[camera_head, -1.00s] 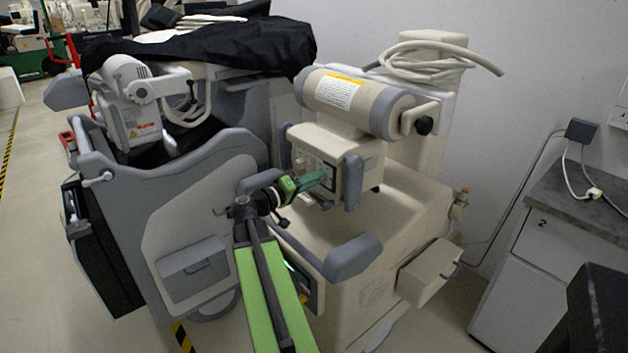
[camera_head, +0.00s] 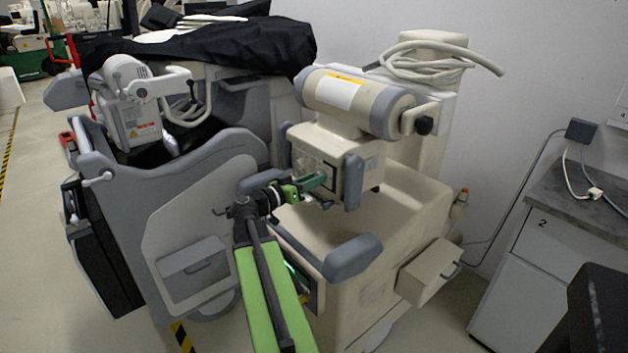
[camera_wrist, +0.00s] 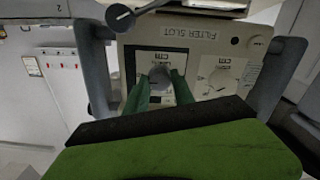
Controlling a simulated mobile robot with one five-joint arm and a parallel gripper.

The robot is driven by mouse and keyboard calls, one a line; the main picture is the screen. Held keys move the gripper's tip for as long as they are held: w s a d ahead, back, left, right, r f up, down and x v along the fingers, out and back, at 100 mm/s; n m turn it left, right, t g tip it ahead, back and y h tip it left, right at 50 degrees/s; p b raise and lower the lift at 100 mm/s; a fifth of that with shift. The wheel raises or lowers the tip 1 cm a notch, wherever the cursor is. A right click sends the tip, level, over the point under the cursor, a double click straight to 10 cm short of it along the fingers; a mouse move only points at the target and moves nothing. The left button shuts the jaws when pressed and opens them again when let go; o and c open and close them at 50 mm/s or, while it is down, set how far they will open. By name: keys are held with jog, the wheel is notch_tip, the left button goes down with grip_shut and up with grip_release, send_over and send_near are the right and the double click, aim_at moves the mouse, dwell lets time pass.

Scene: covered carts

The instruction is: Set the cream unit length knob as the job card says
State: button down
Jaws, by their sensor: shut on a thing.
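The cream unit (camera_head: 340,165) stands in the middle of the head view, its control panel facing left. In the wrist view the panel (camera_wrist: 198,52) appears upside down, with the words FILTER SLOT. My gripper (camera_head: 308,184) reaches this panel. In the wrist view its green fingers (camera_wrist: 160,82) are shut on a grey knob (camera_wrist: 160,74), one finger on each side. The fingers hide part of its dial, and I cannot read its setting. A second, pale knob (camera_wrist: 218,80) sits to the right with its own dial. I cannot make out a job card.
A grey cart (camera_head: 215,180) under a black cover (camera_head: 210,48) stands close on the left. A grey handle (camera_head: 353,180) projects beside the panel; grey bars (camera_wrist: 277,75) flank it in the wrist view. A cabinet (camera_head: 540,240) stands at the right.

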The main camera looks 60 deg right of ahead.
jog(key=shift+f+m, duration=0.1)
jog(key=shift+m, duration=0.2)
jog(key=c, duration=1.1)
grip_release()
jog(key=shift+o, duration=0.2)
jog(key=v, duration=1.7)
jog(key=shift+a, duration=0.15)
jog(key=shift+w, duration=0.1)
